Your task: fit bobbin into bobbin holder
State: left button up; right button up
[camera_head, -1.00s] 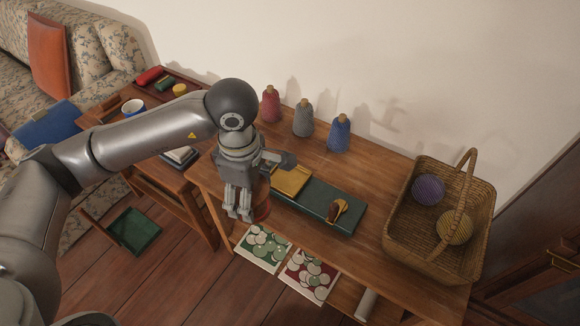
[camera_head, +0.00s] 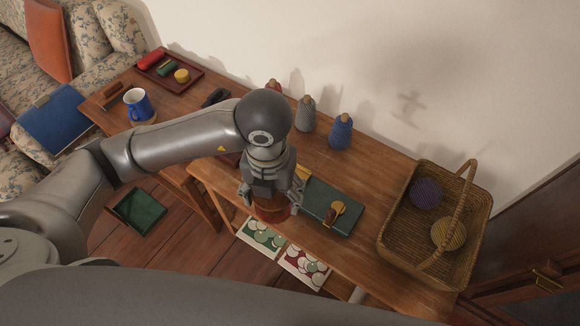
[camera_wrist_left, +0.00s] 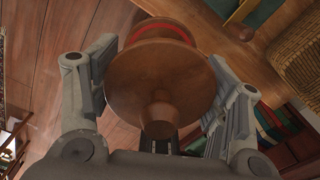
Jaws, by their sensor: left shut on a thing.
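My left gripper (camera_head: 271,200) points down over the front edge of the wooden table. It is shut on the bobbin (camera_head: 270,213), a brown wooden spool with a red band, which fills the middle of the left wrist view (camera_wrist_left: 160,85) between the two fingers. The gripper hides part of the bobbin in the head view. A long dark green base (camera_head: 325,203) lies on the table just right of the gripper, with a small brown and yellow piece (camera_head: 335,212) on it. I cannot tell for certain whether this base is the bobbin holder. My right gripper is not in view.
Grey (camera_head: 306,116) and blue (camera_head: 340,132) thread cones stand along the wall, a red one partly hidden. A wicker basket (camera_head: 398,240) with two yarn balls stands at the right.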

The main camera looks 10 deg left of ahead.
pick_arm(q)
jog(key=shift+w+d+r+n, duration=0.1)
jog(key=shift+d+r+n, duration=0.05)
jog(key=shift+n, duration=0.45)
jog(key=shift+d+r+n, duration=0.15)
jog(key=shift+n, duration=0.45)
jog(key=shift+w+f, duration=0.15)
jog(key=shift+w, duration=0.15)
jog(key=w+f, duration=0.3)
jog(key=w, duration=0.1)
jog(key=w+f, duration=0.3)
jog(key=w, duration=0.1)
jog(key=w+f+b, duration=0.1)
jog(key=w+f, duration=0.2)
jog(key=w, duration=0.2)
jog(key=shift+w+a+f, duration=0.1)
jog(key=shift+a+f, duration=0.2)
jog(key=shift+f, duration=0.05)
notch_tip(320, 180, down, 3)
